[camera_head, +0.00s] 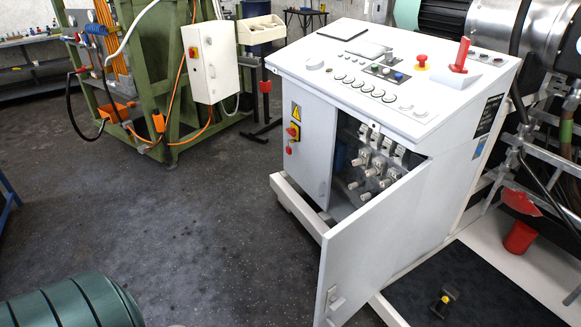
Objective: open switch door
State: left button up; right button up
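A white control cabinet (400,113) with a sloped button panel on top stands right of centre. Its right front door (372,250) is swung wide open toward me, with a small latch handle (335,300) near its lower free edge. Behind it, rows of switches (375,165) show inside the cabinet; the door hides the lower right of the interior. The left front panel (311,150) is closed and carries a yellow warning label and red-and-yellow switches. Neither of my grippers is in view.
A green ribbed drum (75,304) lies at the bottom left. A green frame (165,85) with hoses and a white box (210,62) stands at the back left. A red cup (520,237) stands at the right. The dark floor (190,220) left of the cabinet is clear.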

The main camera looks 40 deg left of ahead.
aim_at(314, 119)
jog(key=u, duration=1.15)
jog(key=i+j+u, duration=0.35)
jog(key=j, duration=0.15)
jog(key=i+j+u, duration=0.75)
jog(key=i+j+z, duration=0.1)
jog(key=i+z, duration=0.25)
jog(key=i, duration=0.15)
jog(key=i+j+z, duration=0.2)
jog(key=i+z, duration=0.15)
jog(key=i, duration=0.15)
